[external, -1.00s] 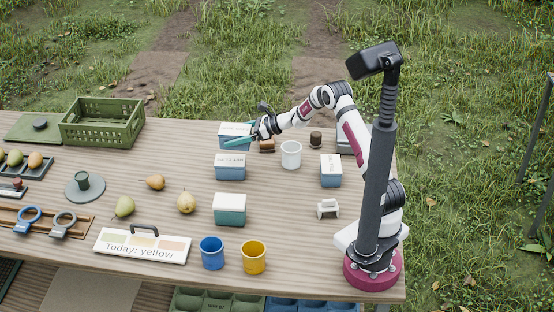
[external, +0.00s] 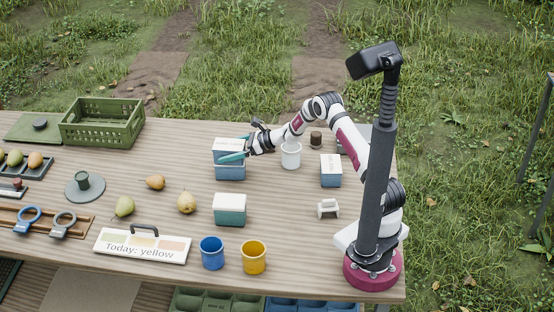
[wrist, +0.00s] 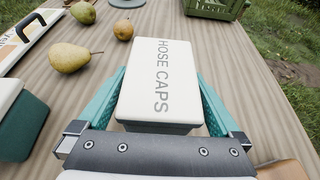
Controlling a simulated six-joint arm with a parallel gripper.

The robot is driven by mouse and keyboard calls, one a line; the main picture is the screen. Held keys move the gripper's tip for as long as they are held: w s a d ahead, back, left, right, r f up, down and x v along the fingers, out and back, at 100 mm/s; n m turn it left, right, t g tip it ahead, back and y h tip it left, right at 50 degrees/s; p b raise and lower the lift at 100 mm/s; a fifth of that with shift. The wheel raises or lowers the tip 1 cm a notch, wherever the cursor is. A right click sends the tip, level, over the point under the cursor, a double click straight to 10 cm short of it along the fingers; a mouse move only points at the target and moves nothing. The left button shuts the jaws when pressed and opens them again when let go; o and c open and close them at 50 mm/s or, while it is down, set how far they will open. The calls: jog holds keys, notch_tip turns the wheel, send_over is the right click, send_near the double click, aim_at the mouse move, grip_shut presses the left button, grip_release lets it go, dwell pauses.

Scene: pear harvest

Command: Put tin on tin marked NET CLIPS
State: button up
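My gripper (external: 238,148) has its teal fingers along both sides of a white-lidded tin marked HOSE CAPS (wrist: 162,80). In the external view this tin (external: 233,144) sits directly over a blue tin (external: 230,173), level and roughly lined up with it. I cannot tell whether the two touch. The lower tin's lid is hidden now, so its label cannot be read. Another blue labelled tin (external: 331,177) stands to the right; its lettering is too small to read. A green tin with a white lid (external: 230,216) stands nearer the front, also in the wrist view (wrist: 20,125).
A white cup (external: 291,158) and a dark jar (external: 316,140) stand right of the stack. Pears (external: 187,203) lie to its left. Blue (external: 212,255) and yellow (external: 253,260) cups and a "Today: yellow" sign (external: 143,247) are in front. A green crate (external: 102,125) stands back left.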

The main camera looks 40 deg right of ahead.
jog(key=shift+s+d+r, duration=0.1)
jog(key=shift+d+r, duration=0.1)
jog(key=v, duration=1.2)
jog(key=s+a+r+n+g, duration=0.3)
jog(key=s+a+r+n, duration=0.1)
jog(key=s, duration=0.3)
jog(key=s+a+r+n+g, duration=0.25)
jog(key=s+a+n, duration=0.2)
jog(key=s, duration=0.35)
jog(key=s+a+r+n+g, duration=0.3)
jog(key=s+r+n, duration=0.2)
jog(key=s, duration=0.2)
jog(key=s+d+f+n+h, duration=0.1)
jog(key=s+d+n+h, duration=0.2)
jog(key=s, duration=0.6)
jog(key=s+d+f+n+g+h, duration=0.1)
jog(key=s+d+n+h, duration=0.3)
jog(key=s, duration=0.5)
jog(key=shift+f+n+h, duration=0.25)
jog(key=shift+n+h, duration=0.05)
jog(key=shift+n, duration=0.15)
